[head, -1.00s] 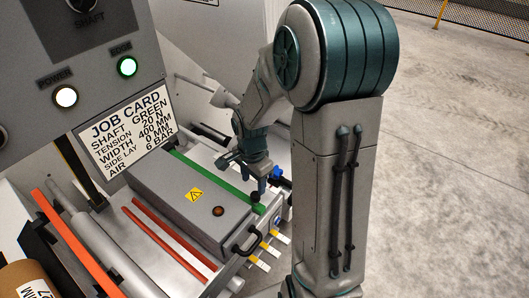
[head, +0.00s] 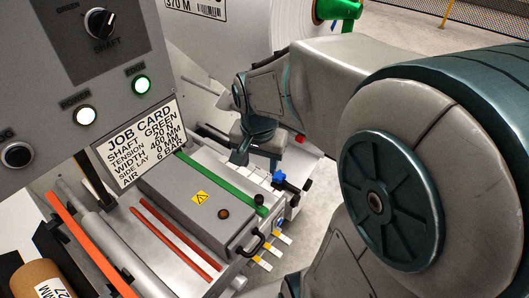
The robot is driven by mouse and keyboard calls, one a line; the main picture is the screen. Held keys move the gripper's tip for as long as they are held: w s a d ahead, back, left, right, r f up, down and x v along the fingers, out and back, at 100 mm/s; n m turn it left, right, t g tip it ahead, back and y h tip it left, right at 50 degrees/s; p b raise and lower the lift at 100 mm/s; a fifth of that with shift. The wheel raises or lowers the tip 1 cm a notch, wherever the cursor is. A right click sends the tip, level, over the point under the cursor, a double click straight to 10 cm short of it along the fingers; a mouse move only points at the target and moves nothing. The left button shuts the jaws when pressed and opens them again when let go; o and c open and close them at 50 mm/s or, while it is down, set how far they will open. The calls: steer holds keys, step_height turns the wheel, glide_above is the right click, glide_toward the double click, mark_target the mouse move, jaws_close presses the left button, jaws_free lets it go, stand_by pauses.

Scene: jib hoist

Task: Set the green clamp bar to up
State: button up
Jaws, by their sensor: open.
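The green clamp bar (head: 222,181) is a long thin strip along the back edge of a grey box in the head view. It lies low along the box, and its near end is by a black knob (head: 259,200). My gripper (head: 257,162) is open and empty, pointing down above and behind the bar's near half, apart from it in the picture. The exact height between them is hard to tell.
The grey box (head: 185,200) has a black handle (head: 252,245). Red bars (head: 172,240) lie in front of it. The control panel with the job card (head: 142,148) stands at left. A white roll (head: 215,45) is behind.

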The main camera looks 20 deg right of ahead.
steer(key=s+a+r+n+t+p, duration=0.1)
steer(key=s+r+n+p, duration=0.3)
steer(key=s+r+n, duration=0.4)
steer(key=shift+s+a+t+y, duration=0.15)
steer(key=shift+a+t+y, duration=0.15)
steer(key=shift+t, duration=0.1)
steer(key=shift+r, duration=0.1)
